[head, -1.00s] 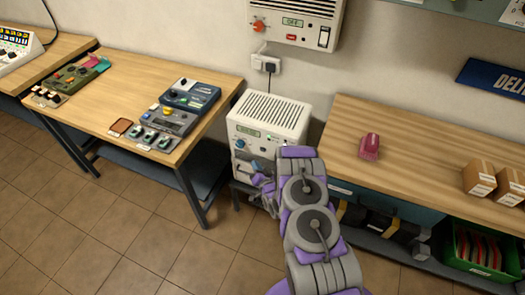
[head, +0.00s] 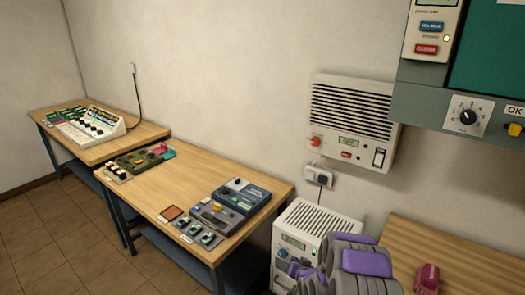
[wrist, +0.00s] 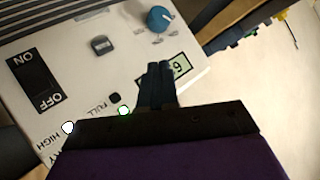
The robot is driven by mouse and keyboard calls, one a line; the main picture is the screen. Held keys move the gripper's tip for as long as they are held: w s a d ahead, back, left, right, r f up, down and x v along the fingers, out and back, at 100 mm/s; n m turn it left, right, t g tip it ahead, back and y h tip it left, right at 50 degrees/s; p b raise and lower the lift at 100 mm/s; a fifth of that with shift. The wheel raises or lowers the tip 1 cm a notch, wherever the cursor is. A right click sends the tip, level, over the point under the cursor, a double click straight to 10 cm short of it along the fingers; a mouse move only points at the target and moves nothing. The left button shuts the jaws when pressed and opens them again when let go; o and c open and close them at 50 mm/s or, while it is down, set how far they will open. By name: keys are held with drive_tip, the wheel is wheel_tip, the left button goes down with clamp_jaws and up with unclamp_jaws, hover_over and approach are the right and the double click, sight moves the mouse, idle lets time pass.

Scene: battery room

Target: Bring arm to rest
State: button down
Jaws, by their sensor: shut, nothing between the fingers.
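My arm (head: 366,262) is at the bottom of the head view, in front of the white floor-standing unit (head: 312,222). In the wrist view my gripper (wrist: 160,68) has its two dark fingers together, with nothing between them. The fingers point at the unit's front panel (wrist: 75,85) and cover part of its small display (wrist: 181,70). I cannot tell whether they touch the panel.
A wooden table (head: 152,203) with several devices stands left of the unit. Another wooden bench (head: 440,246) stands to the right, with a dark pink object (head: 427,279) on it. A white wall unit (head: 350,118) and a grey panel (head: 440,125) hang above. Tiled floor (head: 40,245) is free at left.

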drive_tip(key=s+d+r+n+g+h, duration=0.15)
drive_tip(key=s+r+g, duration=0.55)
drive_tip(key=s+r, duration=1.3)
drive_tip(key=s+r+n+g, duration=0.1)
drive_tip(key=s+r+g, duration=0.2)
drive_tip(key=s, duration=1.3)
drive_tip(key=s+r+n+g, duration=0.1)
drive_tip(key=s+r+g, duration=0.2)
drive_tip(key=s+r, duration=0.4)
drive_tip(key=s, duration=0.9)
drive_tip(key=shift+s+a+r+g+h, duration=0.2)
drive_tip(key=shift+s+g+h, duration=0.1)
drive_tip(key=shift+g+h, duration=0.1)
